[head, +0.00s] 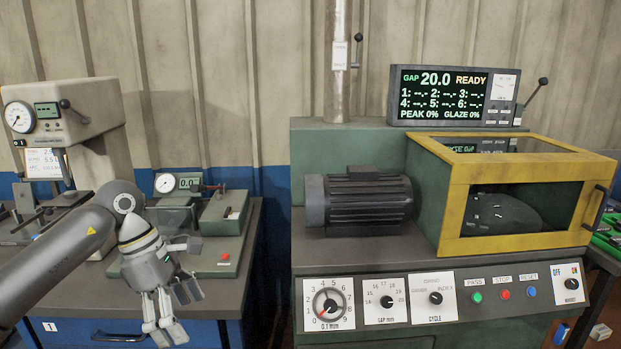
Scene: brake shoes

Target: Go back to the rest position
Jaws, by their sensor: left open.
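My left gripper (176,316) is at the lower left, on an arm that comes in from the left. It hangs with its fingers pointing down, spread apart, and nothing shows between them. It is in front of the left workbench and a small dial gauge device. My right gripper is not in view.
A green machine (365,258) with a motor (357,199), a yellow-framed guard (450,205) and a display reading "GAP 20.0 READY" (455,96) fills the right. A dial gauge device (225,212) sits on the left bench. A grey press (95,115) stands at far left. A dark gap separates bench and machine.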

